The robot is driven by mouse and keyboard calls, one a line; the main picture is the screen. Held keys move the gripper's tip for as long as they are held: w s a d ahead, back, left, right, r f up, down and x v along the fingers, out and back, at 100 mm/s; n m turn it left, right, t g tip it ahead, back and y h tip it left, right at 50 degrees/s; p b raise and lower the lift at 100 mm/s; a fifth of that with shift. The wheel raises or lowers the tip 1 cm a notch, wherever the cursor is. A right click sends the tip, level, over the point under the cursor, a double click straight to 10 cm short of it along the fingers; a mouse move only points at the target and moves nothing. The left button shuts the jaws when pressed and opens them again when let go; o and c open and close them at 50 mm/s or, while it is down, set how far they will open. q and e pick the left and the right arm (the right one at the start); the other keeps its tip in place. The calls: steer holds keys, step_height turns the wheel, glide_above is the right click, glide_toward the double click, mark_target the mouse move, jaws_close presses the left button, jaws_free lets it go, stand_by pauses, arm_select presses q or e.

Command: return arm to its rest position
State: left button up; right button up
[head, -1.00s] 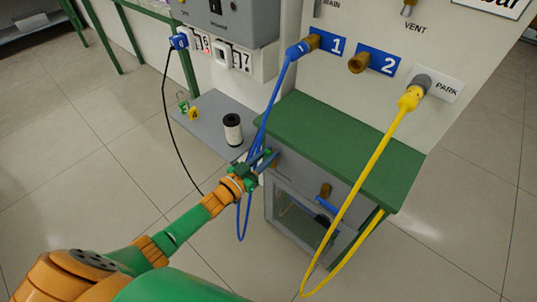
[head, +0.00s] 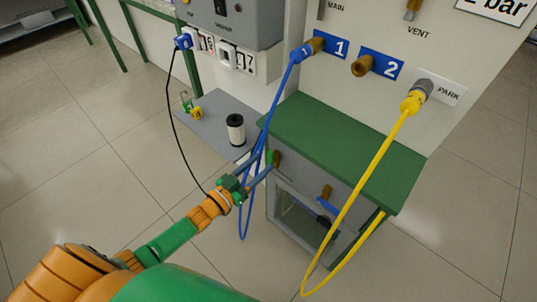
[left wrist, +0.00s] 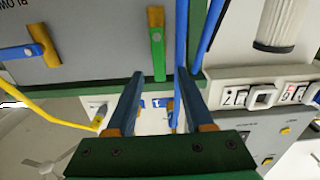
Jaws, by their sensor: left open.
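My left gripper (head: 262,161) reaches in from the lower left in the head view, beside the front left of the green-topped cabinet (head: 340,137). Its two blue fingers are apart with nothing held; they also show open in the left wrist view (left wrist: 160,78). A green-handled valve (left wrist: 158,50) on the grey cabinet front lies beyond the fingertips. A blue hose (head: 275,98) hangs from port 1 and passes close to the fingers; whether it touches them I cannot tell. My right gripper is not in view.
A yellow hose (head: 375,185) loops from the PARK port past the cabinet's right front. A blue-handled valve (head: 327,203) is on the cabinet front. A white cylinder (head: 235,129) stands on a grey shelf (head: 205,125). A black cable (head: 170,110) hangs at left. The floor at left is clear.

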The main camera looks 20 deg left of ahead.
arm_select(q)
steer(key=shift+v, duration=1.1)
steer(key=shift+f, duration=0.1)
steer(key=s+a+f+n+g+y+p, duration=0.2)
steer(key=s+f+g+y+p, duration=0.6)
steer(key=s+f, duration=0.95)
steer(key=s+d+f+g+h+p, duration=0.1)
steer(key=s+g, duration=0.7)
steer(key=s, duration=0.9)
steer(key=shift+d+f+m+h+p, duration=0.3)
steer(key=shift+d+f+h+p, duration=0.1)
steer(key=shift+d+f+p, duration=0.5)
steer(key=shift+w, duration=0.1)
steer(key=shift+c, duration=0.2)
